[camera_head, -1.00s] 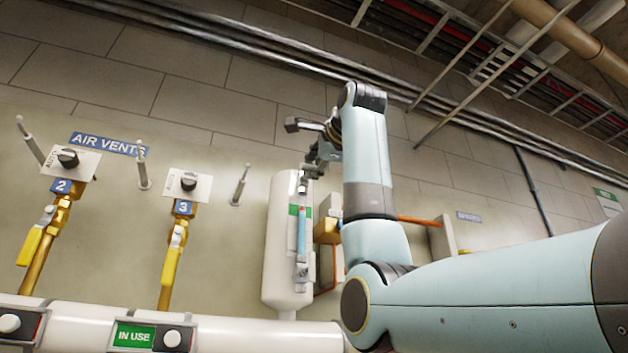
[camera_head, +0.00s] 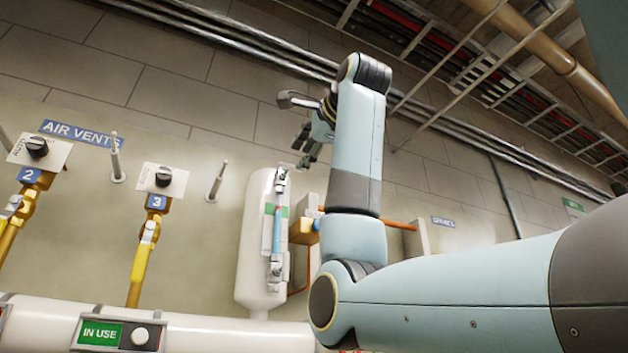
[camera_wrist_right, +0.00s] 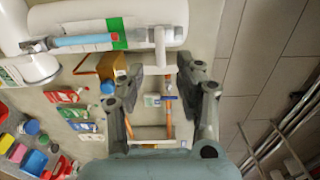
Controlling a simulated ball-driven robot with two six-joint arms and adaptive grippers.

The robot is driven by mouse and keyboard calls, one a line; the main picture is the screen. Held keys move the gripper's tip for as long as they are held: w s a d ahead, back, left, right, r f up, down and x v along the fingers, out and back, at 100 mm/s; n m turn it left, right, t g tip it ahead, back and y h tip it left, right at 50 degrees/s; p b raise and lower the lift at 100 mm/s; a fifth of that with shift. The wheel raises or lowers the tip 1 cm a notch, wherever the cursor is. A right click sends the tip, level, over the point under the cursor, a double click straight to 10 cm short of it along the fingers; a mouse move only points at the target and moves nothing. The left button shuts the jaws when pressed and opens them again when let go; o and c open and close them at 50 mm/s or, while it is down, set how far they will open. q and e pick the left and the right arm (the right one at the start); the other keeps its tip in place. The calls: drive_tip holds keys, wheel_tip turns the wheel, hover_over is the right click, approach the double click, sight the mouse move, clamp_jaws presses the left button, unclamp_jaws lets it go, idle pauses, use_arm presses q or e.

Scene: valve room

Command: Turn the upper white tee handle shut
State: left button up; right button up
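The upper white tee handle (camera_wrist_right: 158,69) sticks out from the top fitting of a sight gauge (camera_wrist_right: 85,41) on a white tank (camera_wrist_right: 207,15). In the right wrist view its crossbar lies between the two open fingers of my right gripper (camera_wrist_right: 158,86), with gaps on both sides; I see no contact. In the head view my right gripper (camera_head: 303,150) is up beside the top of the tank (camera_head: 252,235), right of the gauge's upper fitting (camera_head: 281,178). There the handle cannot be made out clearly. My left gripper is out of view.
A brass-coloured box (camera_head: 303,228) and an orange pipe (camera_head: 398,224) sit right of the tank. Vent valves with yellow handles (camera_head: 143,262) are on the left wall. A large white pipe (camera_head: 240,335) runs below.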

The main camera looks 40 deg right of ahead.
drive_tip(key=v, duration=0.5)
drive_tip(key=shift+s+a, duration=0.1)
drive_tip(key=shift+s, duration=0.15)
idle(0.3)
